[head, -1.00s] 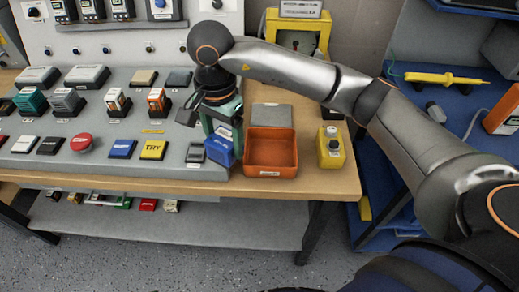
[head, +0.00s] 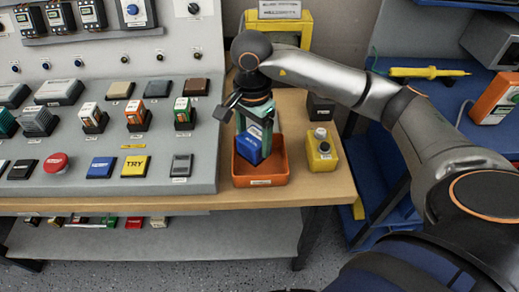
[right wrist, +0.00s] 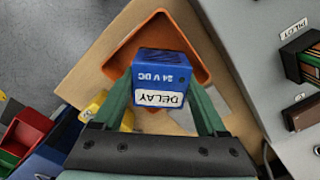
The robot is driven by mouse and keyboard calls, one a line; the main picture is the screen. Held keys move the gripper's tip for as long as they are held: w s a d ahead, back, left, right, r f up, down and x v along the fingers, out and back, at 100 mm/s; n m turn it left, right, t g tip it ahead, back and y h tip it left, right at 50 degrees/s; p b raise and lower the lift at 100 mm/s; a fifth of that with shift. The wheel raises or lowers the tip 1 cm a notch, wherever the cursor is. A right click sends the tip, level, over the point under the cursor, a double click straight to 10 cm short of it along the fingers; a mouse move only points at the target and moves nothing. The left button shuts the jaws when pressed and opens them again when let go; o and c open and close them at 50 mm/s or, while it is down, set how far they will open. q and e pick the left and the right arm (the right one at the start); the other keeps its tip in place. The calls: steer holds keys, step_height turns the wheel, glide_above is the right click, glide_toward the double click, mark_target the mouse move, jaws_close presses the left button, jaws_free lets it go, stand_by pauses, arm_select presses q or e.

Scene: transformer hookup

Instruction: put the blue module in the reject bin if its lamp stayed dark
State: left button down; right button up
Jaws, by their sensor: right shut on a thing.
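The blue module (head: 252,140) is held in my right gripper (head: 255,135), tilted in the head view. In the right wrist view the blue module (right wrist: 160,65) sits between the green fingers of my right gripper (right wrist: 161,86), with "DELAY" and "24 V DC" on it. The orange bin (head: 281,175) stands at the bench's front, right of the grey console. The module overlaps the bin's opening; whether it touches the floor of the bin is hidden. The bin (right wrist: 190,48) also shows behind the module in the wrist view. My left gripper is out of view.
The grey console (head: 140,190) carries a red button (head: 55,163), a yellow TRY button (head: 135,166) and several socketed modules. A yellow control box (head: 322,152) stands just right of the bin. A blue cart (head: 390,155) is farther right.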

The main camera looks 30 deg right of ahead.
mark_target(260, 151)
steer(key=shift+d+f, duration=0.45)
steer(key=shift+f, duration=0.1)
steer(key=f, duration=0.3)
steer(key=shift+s+d+f, duration=0.1)
steer(key=shift+s+d, duration=0.05)
steer(key=shift+d, duration=0.1)
steer(key=shift+f, duration=0.2)
steer(key=shift+f, duration=0.2)
steer(key=o, duration=1.4)
steer(key=shift+r, duration=0.15)
